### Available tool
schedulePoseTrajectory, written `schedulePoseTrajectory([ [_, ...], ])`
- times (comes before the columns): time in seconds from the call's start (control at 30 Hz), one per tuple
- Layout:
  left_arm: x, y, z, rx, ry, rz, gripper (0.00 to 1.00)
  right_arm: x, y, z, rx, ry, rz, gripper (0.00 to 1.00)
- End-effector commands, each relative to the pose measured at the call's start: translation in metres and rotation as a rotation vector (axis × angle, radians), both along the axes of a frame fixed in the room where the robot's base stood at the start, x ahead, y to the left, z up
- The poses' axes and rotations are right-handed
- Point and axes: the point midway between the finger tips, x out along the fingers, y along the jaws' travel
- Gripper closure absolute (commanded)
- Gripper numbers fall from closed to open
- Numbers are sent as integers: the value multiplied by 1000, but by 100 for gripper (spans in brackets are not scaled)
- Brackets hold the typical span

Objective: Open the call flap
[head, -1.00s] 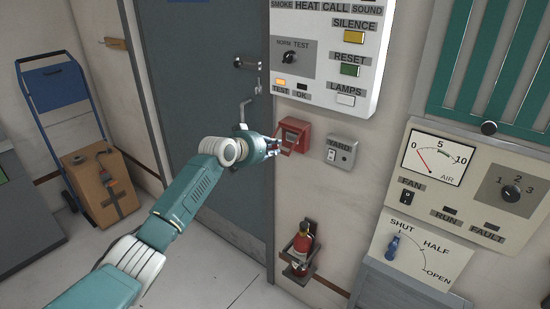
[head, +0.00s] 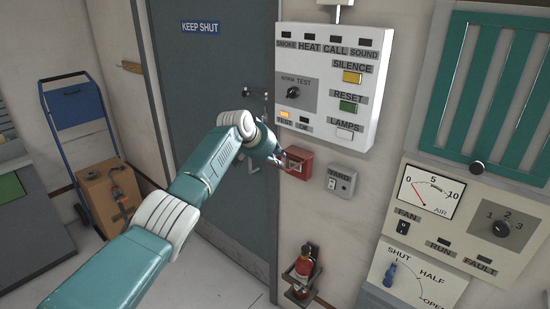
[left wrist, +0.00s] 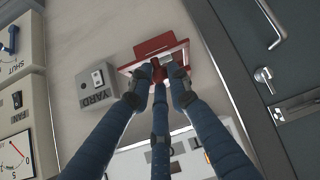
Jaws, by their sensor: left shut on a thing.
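The red call box (head: 299,163) is on the wall beside the door, below the white alarm panel. My left gripper (head: 279,160) is at its left side in the head view. In the left wrist view the box (left wrist: 152,43) is at the top centre, and the fingers (left wrist: 159,74) close together on a red part at the flap's edge. The flap, with a pale rim, seems to stand out from the box; how far is hard to tell, because the fingers cover part of it. My right gripper is not in view.
The grey YARD switch box (head: 341,181) is close to the right of the call box. The alarm panel (head: 325,90) is just above. The grey door (head: 215,75) with its handle is to the left.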

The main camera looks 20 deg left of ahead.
Motion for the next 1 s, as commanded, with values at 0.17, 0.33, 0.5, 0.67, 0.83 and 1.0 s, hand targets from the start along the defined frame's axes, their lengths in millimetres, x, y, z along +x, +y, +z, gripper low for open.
schedulePoseTrajectory([
  [0.17,7,-5,15,5,-2,-3,100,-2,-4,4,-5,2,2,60],
  [0.33,7,-5,15,10,9,-3,100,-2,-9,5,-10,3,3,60],
  [0.5,8,-6,15,12,11,-5,100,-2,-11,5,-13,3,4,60],
  [0.67,8,-6,16,12,10,-5,100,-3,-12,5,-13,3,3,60],
  [0.83,8,-6,16,11,10,-6,69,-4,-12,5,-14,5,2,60],
  [1.0,6,-4,12,13,18,-2,65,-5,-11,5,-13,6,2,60],
])
